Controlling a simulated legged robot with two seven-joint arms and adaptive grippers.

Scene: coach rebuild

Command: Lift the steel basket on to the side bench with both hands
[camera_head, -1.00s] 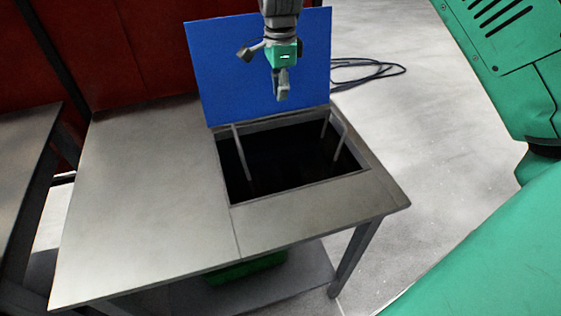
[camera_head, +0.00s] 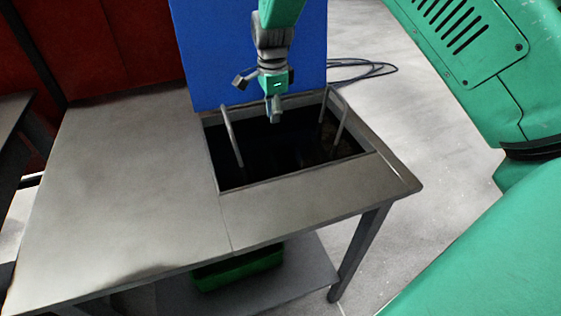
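A dark square well (camera_head: 215,150) is sunk into the right part of a steel-topped table, with a raised blue lid (camera_head: 212,50) behind it. Thin grey upright bars stand in the well, one at the left (camera_head: 233,138) and a bent loop at the right (camera_head: 341,124). They look like handles of the steel basket, whose body is lost in the dark. My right gripper (camera_head: 256,97) hangs from the top, fingers spread, in front of the lid and the well's back edge, between the bars. It is empty and appears apart from both. My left gripper is out of view.
The table's wide left top (camera_head: 125,195) is bare. Another dark-edged bench (camera_head: 12,115) shows at the far left; which one is the side bench I cannot tell. A green container (camera_head: 238,268) sits on the shelf below. Black cable (camera_head: 365,70) lies on the floor behind.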

